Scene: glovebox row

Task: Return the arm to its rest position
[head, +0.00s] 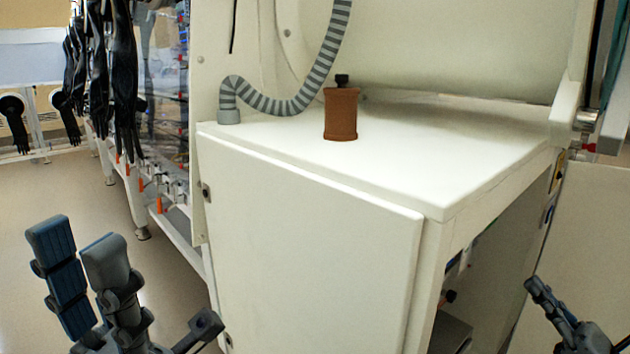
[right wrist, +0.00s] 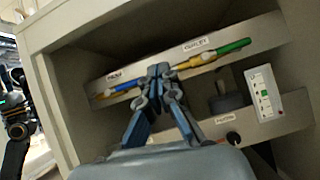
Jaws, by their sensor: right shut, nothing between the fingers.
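My left gripper (head: 78,242) is at the lower left of the head view. Its two blue-grey fingers stand apart with nothing between them, in front of the floor and left of the white cabinet. My right gripper (head: 532,284) is at the lower right of the head view, beside the cabinet's open right side. In the right wrist view the right gripper (right wrist: 160,70) has its fingertips together, with nothing held. It is in front of an open compartment, and its tips overlap the view of a labelled rail; whether they touch it I cannot tell.
A brown bottle (head: 341,115) with a black cap stands on the white cabinet (head: 310,250), near a striped hose (head: 290,105). In the right wrist view the rail (right wrist: 110,82) carries blue, yellow (right wrist: 196,62) and green (right wrist: 234,46) tools. Floor (head: 40,195) is clear at left.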

